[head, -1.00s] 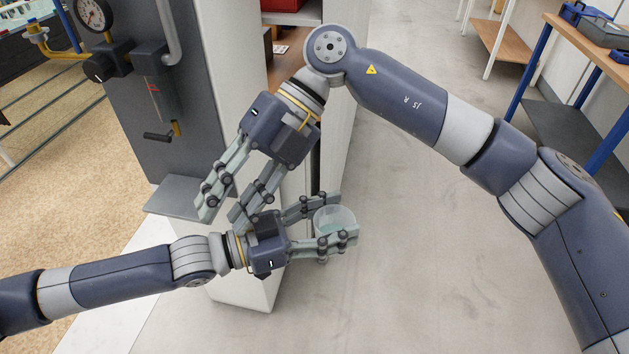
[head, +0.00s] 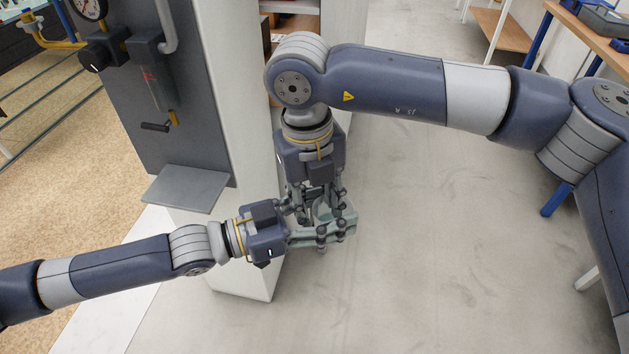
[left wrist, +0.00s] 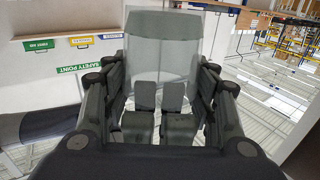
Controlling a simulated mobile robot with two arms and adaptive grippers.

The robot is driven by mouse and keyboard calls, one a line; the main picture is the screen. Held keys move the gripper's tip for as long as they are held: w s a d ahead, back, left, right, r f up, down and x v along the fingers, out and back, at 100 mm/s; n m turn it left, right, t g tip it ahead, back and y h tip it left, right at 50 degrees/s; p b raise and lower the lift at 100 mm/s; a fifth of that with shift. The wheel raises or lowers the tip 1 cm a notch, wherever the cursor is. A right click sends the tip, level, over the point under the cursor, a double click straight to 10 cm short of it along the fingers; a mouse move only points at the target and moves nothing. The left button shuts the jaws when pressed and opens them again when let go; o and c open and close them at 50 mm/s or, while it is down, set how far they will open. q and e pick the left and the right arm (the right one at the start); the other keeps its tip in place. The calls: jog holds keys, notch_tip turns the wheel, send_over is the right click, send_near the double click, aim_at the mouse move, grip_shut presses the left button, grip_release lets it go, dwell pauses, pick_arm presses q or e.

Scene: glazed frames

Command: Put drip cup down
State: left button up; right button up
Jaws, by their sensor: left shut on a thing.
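The drip cup (head: 323,212) is a clear, pale tumbler. My left gripper (head: 322,232) comes in from the left and is shut on the cup, holding it in the air in front of the white cabinet. In the left wrist view, the see-through cup (left wrist: 163,45) stands between the left gripper's two dark fingers. My right gripper (head: 318,200) points down at the same cup from above, with its fingers close around or beside it. The fingers overlap there, so I cannot tell whether they touch the cup or are closed.
The white cabinet (head: 245,250) stands close behind the grippers. The grey floor at right is open.

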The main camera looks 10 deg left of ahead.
aim_at(319, 221)
jog(key=shift+w+d+f, duration=0.1)
jog(key=shift+d+f, duration=0.05)
jog(key=shift+f, duration=2.2)
grip_shut()
pick_arm(q)
jog(key=o, duration=1.1)
jog(key=shift+a, duration=0.1)
